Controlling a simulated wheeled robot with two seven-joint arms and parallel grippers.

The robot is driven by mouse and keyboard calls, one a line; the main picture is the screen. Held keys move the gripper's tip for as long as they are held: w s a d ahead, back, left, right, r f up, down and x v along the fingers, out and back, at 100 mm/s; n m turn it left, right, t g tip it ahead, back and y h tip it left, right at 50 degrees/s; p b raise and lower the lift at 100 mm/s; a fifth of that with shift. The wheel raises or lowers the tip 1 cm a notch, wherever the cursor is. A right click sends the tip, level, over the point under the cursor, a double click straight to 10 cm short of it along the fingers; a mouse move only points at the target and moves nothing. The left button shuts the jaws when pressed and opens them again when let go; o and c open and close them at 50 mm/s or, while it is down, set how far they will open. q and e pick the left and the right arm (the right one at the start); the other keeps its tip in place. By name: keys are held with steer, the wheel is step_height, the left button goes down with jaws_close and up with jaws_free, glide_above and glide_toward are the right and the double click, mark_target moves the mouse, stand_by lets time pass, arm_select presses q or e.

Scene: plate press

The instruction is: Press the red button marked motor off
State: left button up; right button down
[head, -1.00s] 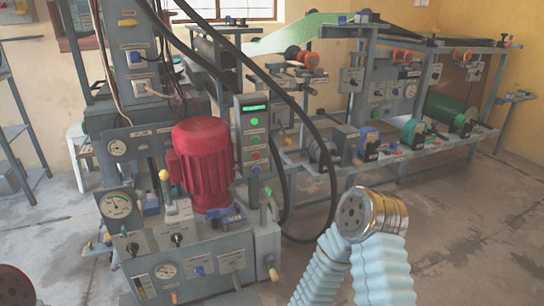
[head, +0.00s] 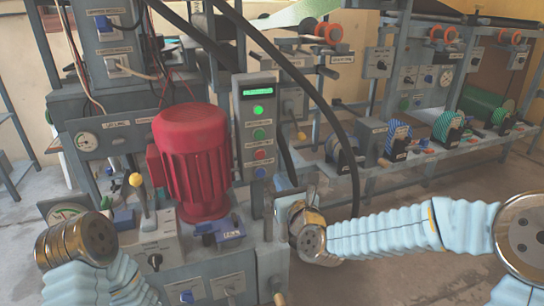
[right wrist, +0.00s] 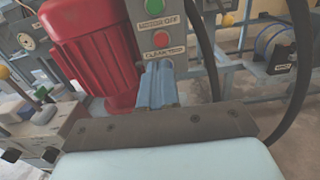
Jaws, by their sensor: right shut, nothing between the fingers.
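The red button (head: 260,155) is on the upright grey control panel (head: 241,130), right of the red motor. It also shows in the right wrist view (right wrist: 161,40), just below a label reading "MOTOR OFF"; the label under it is hard to read. My right gripper (head: 272,208) is in front of the panel, lower than the red button. In the right wrist view its blue-grey fingers (right wrist: 158,85) are shut and empty, pointing toward the panel below the red button, with no contact visible. Part of my left arm shows at lower left; its gripper is not visible.
A green button (head: 259,134) is above the red one and a blue button (head: 260,173) below it. The large red motor (head: 193,162) stands close on the left. A thick black hose (head: 320,100) arcs past the panel's right side. A yellow-knobbed lever (head: 136,180) stands further left.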

mark_target(260, 151)
steer(key=p+x, duration=0.1)
steer(key=x, duration=1.3)
steer(key=shift+f+p, duration=0.1)
steer(key=shift+p, duration=0.25)
